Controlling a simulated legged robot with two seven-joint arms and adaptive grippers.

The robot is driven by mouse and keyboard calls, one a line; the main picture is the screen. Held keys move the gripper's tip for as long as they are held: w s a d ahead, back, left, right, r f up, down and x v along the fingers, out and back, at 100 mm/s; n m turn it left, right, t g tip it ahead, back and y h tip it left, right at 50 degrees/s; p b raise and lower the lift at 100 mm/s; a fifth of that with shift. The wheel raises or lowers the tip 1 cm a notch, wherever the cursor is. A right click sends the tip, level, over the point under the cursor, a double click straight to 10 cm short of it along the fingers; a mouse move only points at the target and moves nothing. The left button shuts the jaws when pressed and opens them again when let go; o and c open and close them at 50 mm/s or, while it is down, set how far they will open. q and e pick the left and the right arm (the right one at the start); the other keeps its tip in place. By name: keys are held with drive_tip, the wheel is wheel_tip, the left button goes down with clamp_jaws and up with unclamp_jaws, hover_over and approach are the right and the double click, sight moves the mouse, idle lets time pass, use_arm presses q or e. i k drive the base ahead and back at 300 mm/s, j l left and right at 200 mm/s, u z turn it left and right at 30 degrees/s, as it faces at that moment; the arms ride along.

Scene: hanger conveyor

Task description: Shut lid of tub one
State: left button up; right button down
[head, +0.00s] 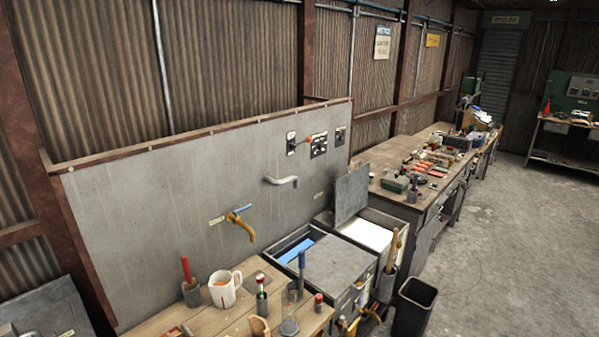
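Two metal tubs stand against the grey panel. The nearer tub (268,250) has a flat grey lid (340,262) covering most of its top. A strip of blue contents (292,250) shows at its left side. The farther tub (403,220) has its lid (352,192) standing up at its left side, and white contents show inside. No label that I can read tells which is tub one. Neither of my grippers is in view.
A wooden bench (165,318) in front holds a white mug (225,288), a red-handled tool (186,270) and small bottles. A black bin (413,305) stands right of the tubs. A yellow tap (240,224) and a grey spout (281,181) stick out above. Open floor lies right.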

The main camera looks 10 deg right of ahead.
sight(351, 189)
drive_tip(key=i+l+u, duration=0.2)
drive_tip(key=l+u, duration=0.15)
drive_tip(key=i+l+u, duration=0.1)
drive_tip(key=l+u, duration=0.2)
drive_tip(key=l, duration=0.25)
drive_tip(key=l+u, duration=0.35)
drive_tip(key=l, duration=0.15)
drive_tip(key=i, duration=0.05)
